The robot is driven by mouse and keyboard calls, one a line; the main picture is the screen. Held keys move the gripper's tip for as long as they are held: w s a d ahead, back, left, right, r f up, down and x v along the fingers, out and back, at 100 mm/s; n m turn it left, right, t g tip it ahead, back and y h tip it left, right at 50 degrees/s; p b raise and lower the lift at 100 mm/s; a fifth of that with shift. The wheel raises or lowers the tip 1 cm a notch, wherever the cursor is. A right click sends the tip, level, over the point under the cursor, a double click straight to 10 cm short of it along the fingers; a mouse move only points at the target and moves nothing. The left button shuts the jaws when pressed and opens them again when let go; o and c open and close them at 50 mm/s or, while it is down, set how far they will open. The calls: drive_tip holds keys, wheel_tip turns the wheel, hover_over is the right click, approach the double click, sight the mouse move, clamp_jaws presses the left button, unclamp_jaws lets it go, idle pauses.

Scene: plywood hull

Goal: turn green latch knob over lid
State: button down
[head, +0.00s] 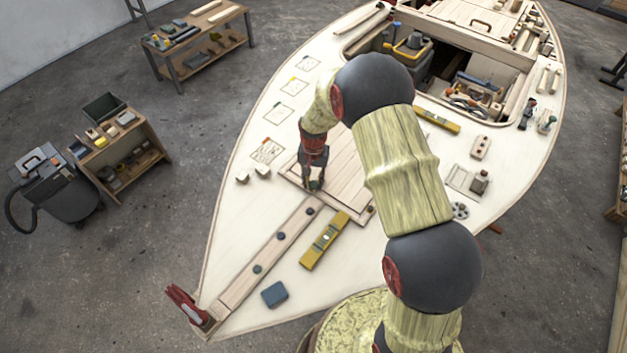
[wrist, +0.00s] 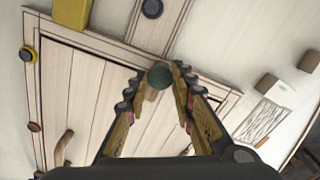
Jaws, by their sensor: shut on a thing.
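The green latch knob (wrist: 159,77) shows as a dark green round top between my fingertips in the wrist view. My gripper (wrist: 160,80) is shut on the knob, with one finger on each side. The knob's turn angle cannot be told.
A yellow level (head: 324,240) lies right of the long plank (head: 268,255) with dark knobs. Two small wooden blocks (head: 262,171) stand left of my gripper. A blue block (head: 274,294) lies near the bow. An open hatch (head: 440,75) with tools is at the back.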

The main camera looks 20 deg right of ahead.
sight(314, 183)
idle(0.3)
drive_tip(key=c, duration=1.5)
unclamp_jaws()
drive_tip(key=shift+c, duration=0.2)
drive_tip(key=shift+o, duration=0.2)
wheel_tip(314, 183, up, 12)
